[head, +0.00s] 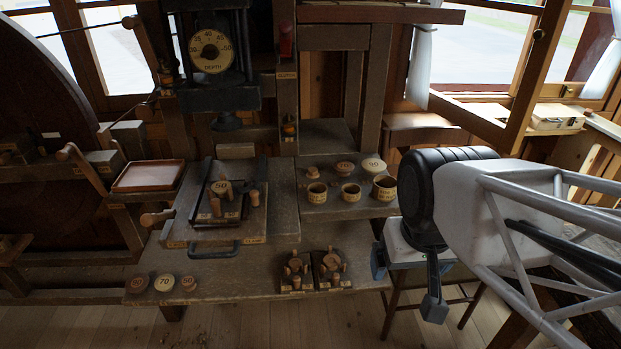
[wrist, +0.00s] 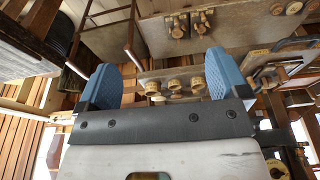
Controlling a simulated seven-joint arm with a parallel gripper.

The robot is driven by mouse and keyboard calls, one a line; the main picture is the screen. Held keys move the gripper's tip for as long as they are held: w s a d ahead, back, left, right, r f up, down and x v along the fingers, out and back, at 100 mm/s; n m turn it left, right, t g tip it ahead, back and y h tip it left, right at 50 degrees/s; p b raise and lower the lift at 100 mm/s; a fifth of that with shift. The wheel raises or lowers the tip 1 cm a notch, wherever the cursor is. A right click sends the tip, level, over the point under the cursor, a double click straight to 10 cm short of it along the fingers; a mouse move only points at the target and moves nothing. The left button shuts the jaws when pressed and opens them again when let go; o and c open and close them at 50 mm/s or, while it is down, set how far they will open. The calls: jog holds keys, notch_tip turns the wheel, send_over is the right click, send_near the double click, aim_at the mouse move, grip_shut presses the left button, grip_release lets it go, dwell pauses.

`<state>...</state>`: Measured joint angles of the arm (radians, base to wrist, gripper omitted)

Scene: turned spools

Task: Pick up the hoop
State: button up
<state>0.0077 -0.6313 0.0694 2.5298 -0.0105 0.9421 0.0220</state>
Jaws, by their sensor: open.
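I cannot pick out a hoop for certain in either view. Three round wooden cups with labels stand in a row on the right-hand shelf: a left one (head: 316,194), a middle one (head: 351,193) and a right one (head: 384,189). Behind them sit small round turned pieces, one a pale disc marked 90 (head: 373,165). My gripper (wrist: 164,75) is open in the wrist view, its two blue fingers wide apart with nothing held. The cups (wrist: 175,84) show between and beyond the fingers. In the head view my gripper is right of the bench, clear of the cups.
Two dark peg holders (head: 296,270) (head: 329,269) stand on the lower bench. Numbered discs (head: 165,283) lie at its front left. A board with pegs and a 50 disc (head: 222,187) is at centre, beside a reddish tray (head: 149,176). A depth-dial press (head: 211,51) rises behind.

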jog(key=w, duration=0.1)
jog(key=m+g, duration=0.3)
jog(key=m, duration=1.3)
send_over(316, 192)
jog(key=s, duration=0.3)
notch_tip(316, 192, down, 12)
jog(key=r, duration=0.1)
jog(key=shift+w+f, duration=0.15)
jog(key=shift+f, duration=0.1)
jog(key=shift+f, duration=1.3)
jog(key=shift+a+f, duration=0.1)
jog(key=shift+f, duration=2.5)
